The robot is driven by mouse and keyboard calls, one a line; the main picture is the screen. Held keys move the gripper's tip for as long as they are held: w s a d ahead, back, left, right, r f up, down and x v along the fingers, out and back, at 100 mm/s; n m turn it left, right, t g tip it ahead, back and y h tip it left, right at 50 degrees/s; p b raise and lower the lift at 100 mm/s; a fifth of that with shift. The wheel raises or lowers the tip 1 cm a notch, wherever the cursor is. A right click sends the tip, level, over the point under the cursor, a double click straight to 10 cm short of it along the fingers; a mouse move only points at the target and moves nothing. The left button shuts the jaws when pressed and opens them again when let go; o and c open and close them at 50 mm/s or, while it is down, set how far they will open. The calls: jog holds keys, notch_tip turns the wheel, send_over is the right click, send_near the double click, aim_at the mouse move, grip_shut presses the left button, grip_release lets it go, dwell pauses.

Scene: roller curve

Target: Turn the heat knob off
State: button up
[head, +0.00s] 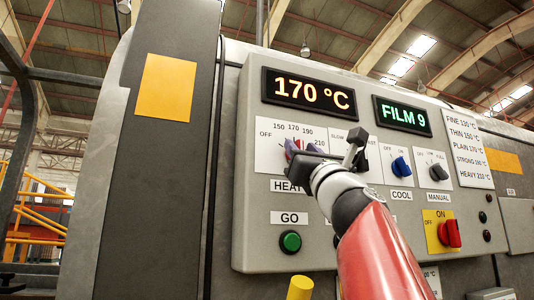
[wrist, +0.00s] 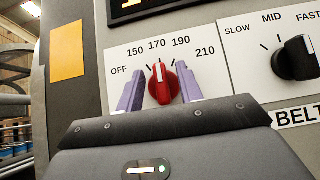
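The heat knob (wrist: 163,85) is red and sits on a white dial plate marked OFF, 150, 170, 190 and 210. Its pointer stands up toward the 170 mark. My gripper (wrist: 161,88) is open, with one purple finger on each side of the knob. The right finger looks very near the knob, and I cannot tell whether it touches. In the head view my gripper (head: 301,151) largely hides the knob. The temperature display (head: 308,92) reads 170 °C.
The black belt knob (wrist: 296,59) is right of the heat dial. A blue cool knob (head: 400,166), a black manual knob (head: 439,172), a red switch (head: 449,234) on a yellow plate and a green GO button (head: 290,241) share the panel. A yellow post (head: 300,288) stands below.

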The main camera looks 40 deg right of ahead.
jog(key=shift+w+d+r, duration=0.1)
jog(key=shift+w+r, duration=0.3)
jog(key=shift+c, duration=0.3)
jog(key=c, duration=0.5)
jog(key=shift+y, duration=0.3)
jog(key=shift+c, duration=0.2)
jog(key=shift+n, duration=0.3)
